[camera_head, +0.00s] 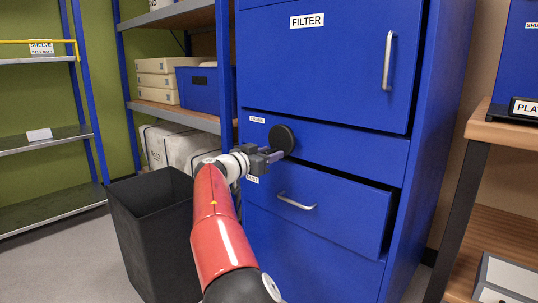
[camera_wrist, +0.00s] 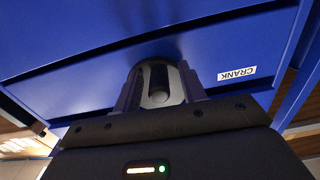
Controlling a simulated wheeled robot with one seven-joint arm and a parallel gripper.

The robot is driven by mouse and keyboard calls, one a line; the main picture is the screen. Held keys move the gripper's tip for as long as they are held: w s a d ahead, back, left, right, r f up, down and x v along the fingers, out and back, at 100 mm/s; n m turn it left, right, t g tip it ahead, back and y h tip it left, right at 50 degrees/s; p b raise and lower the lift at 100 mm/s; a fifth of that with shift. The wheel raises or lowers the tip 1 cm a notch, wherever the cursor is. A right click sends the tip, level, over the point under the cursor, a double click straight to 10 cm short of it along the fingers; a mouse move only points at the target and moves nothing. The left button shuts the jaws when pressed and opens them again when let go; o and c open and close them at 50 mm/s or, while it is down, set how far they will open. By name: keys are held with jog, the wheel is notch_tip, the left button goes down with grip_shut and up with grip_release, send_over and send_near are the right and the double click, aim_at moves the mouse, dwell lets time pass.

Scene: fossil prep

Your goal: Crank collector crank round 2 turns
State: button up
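The collector crank (camera_head: 284,137) is a dark round disc on the blue cabinet front, beside a small white label. In the wrist view the crank handle (camera_wrist: 158,88) is a dark, round-ended peg standing out toward me. My gripper (camera_head: 275,155) is at the lower edge of the disc in the head view. In the wrist view my gripper (camera_wrist: 160,82) has one finger on each side of the handle, with a gap showing on both sides, so it looks open around the handle. Contact at the fingertips is hard to tell.
Below the crank, a drawer (camera_head: 320,207) with a bar handle stands slightly out. The filter door (camera_head: 335,60) is above. A black bin (camera_head: 150,240) stands left of my arm. A wooden bench (camera_head: 495,128) is at right.

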jog(key=v, duration=0.7)
jog(key=shift+s+a, duration=0.2)
jog(key=shift+s, duration=0.15)
